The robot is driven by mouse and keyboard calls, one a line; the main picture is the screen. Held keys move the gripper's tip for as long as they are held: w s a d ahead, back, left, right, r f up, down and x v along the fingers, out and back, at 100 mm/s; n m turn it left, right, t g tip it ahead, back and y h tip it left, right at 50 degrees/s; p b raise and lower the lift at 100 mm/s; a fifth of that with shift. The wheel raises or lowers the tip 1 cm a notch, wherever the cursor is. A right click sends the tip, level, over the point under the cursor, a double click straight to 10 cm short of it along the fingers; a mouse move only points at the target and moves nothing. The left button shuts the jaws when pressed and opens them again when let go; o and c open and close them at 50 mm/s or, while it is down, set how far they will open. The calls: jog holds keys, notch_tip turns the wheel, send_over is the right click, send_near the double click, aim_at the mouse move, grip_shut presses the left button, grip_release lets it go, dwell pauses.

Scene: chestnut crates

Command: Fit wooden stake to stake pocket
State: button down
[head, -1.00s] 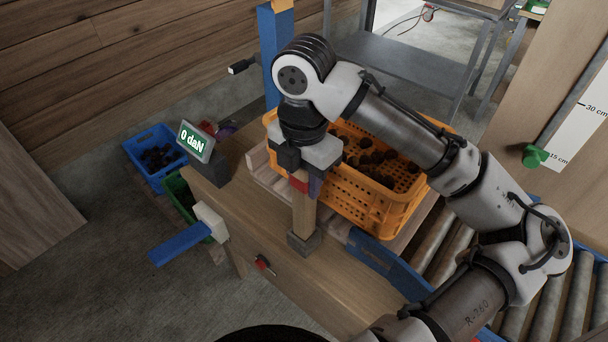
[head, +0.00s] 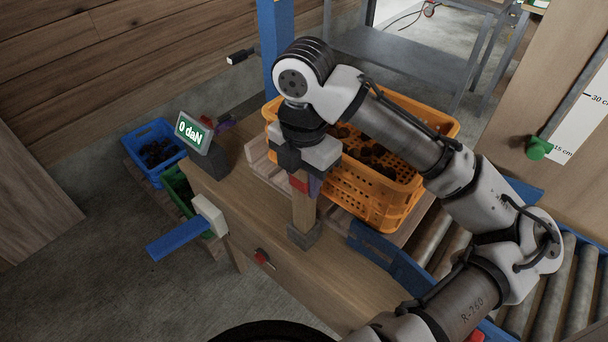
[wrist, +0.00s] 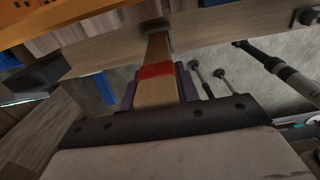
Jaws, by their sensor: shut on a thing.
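The wooden stake (head: 304,212) stands upright below my gripper (head: 301,184), with a red band near its top. My gripper is shut on the stake at that band. The stake's lower end meets the grey stake pocket (head: 305,235) at the bench's edge; how deep it sits inside is hidden. In the wrist view the stake (wrist: 158,55) runs away from the purple-padded fingers (wrist: 157,88) to the grey pocket (wrist: 155,25).
An orange crate (head: 375,207) with dark chestnuts stands right behind the stake. A display (head: 194,131) reading 0 daN is at the left. A blue post (head: 275,45) rises behind. Blue (head: 146,167) and green (head: 172,186) crates sit low at the left.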

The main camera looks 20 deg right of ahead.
jog(key=shift+f+b, duration=0.4)
jog(key=shift+f, duration=0.3)
jog(key=c, duration=0.9)
grip_release()
jog(key=shift+c, duration=0.2)
notch_tip(320, 180, up, 14)
jog(key=shift+f+p, duration=0.1)
jog(key=shift+p, duration=0.65)
